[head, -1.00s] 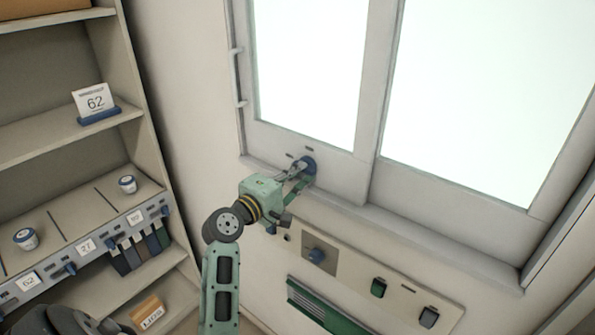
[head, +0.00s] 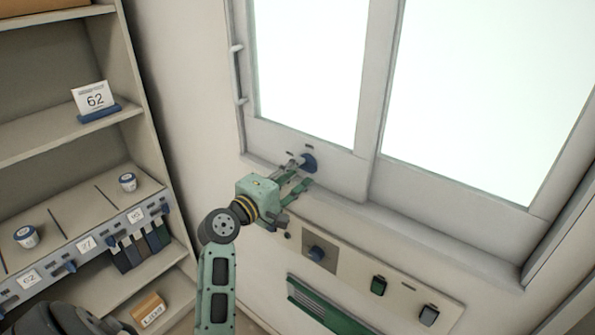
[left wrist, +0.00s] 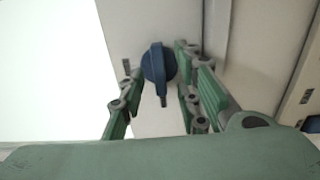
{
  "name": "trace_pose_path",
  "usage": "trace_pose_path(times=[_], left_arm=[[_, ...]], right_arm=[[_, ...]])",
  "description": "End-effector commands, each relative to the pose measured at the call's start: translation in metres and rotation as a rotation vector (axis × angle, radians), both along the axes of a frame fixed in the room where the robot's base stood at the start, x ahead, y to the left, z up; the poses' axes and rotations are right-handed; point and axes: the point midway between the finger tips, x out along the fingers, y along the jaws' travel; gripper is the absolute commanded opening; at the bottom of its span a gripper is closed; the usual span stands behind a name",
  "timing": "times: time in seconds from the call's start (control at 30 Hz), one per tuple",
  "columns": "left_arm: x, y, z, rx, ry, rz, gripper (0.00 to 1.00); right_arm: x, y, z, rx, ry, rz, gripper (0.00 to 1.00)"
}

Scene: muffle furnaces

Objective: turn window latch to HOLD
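The blue window latch (head: 308,162) sits on the lower rail of the left window sash. In the left wrist view the latch (left wrist: 158,66) is a round blue knob with a raised bar and a short grey pointer, near a dark mark on the frame. My left gripper (head: 299,172) is open just in front of the latch. In the left wrist view its green fingers (left wrist: 150,75) stand apart on either side of the knob, with gaps to it. The lettering by the latch is too small to read. My right gripper does not show.
Below the sill is a wall panel with a blue knob (head: 317,253), a green switch (head: 378,285) and a grey switch (head: 429,314). A green vent (head: 325,305) is lower. A shelf unit (head: 70,150) with small jars and number cards stands at left.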

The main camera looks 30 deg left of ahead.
Motion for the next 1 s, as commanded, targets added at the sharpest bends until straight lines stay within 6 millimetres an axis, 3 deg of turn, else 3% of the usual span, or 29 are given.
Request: trace_pose_path(times=[0.3, 0.5, 0.7, 1.0], left_arm=[[-0.067, 0.005, -0.002, 0.001, 0.005, 0.001, 0.30], [-0.098, 0.008, -0.001, 0.000, 0.003, 0.000, 0.30], [-0.109, 0.008, 0.000, -0.001, 0.000, -0.001, 0.30], [-0.109, 0.008, 0.000, -0.001, 0.000, -0.001, 0.30]], right_arm=[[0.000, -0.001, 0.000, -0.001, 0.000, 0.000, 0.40], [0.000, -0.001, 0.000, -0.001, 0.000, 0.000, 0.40], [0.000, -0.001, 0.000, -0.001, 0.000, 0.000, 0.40], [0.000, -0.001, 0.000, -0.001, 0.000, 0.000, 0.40]])
